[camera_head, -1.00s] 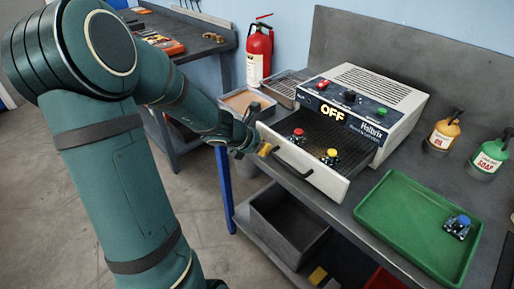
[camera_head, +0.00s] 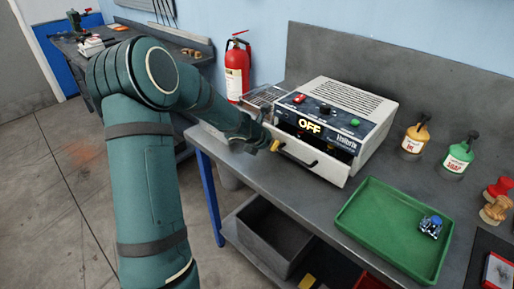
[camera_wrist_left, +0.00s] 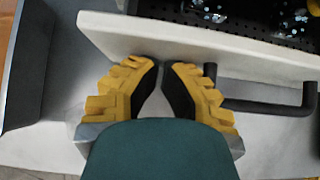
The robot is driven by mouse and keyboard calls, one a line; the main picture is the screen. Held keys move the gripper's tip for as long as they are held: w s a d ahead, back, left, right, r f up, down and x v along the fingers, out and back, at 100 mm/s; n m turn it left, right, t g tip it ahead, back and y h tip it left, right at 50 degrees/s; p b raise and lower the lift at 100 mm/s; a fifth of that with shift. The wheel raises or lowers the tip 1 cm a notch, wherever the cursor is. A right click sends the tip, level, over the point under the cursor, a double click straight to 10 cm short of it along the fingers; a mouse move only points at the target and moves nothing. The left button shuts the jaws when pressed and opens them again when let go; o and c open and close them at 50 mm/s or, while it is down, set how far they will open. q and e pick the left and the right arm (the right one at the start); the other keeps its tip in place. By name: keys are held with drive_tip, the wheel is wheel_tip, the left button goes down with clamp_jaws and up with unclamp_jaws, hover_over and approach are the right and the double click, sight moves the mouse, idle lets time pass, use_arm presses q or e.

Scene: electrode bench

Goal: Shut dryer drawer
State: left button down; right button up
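The dryer (camera_head: 345,115) stands on the bench with its display reading OFF. Its white-fronted drawer (camera_head: 316,163) sticks out a little below the panel. In the left wrist view, the drawer's pale front (camera_wrist_left: 230,55) crosses the picture, with a dark bar handle (camera_wrist_left: 265,105) to the right and parts of items on the perforated floor behind. My left gripper (camera_head: 272,146) is at the left end of the drawer front. In the left wrist view its yellow, black-padded fingers (camera_wrist_left: 167,66) have their tips together at the front, left of the handle, holding nothing. My right gripper is not visible.
A green tray (camera_head: 350,222) with a blue-topped part (camera_head: 430,225) lies right of the dryer. Two bottles (camera_head: 415,138) stand behind it. A fire extinguisher (camera_head: 237,72) is at the back left. A grey bin (camera_head: 272,236) sits on the shelf below.

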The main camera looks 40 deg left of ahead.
sight(275, 134)
use_arm(q)
drive_tip(key=w+p, duration=0.1)
drive_tip(key=w, duration=0.1)
drive_tip(key=w+p, duration=0.1)
drive_tip(key=w, duration=0.1)
drive_tip(key=shift+w+d+r, duration=0.1)
drive_tip(key=shift+d+r, duration=0.05)
drive_tip(key=shift+w, duration=0.65)
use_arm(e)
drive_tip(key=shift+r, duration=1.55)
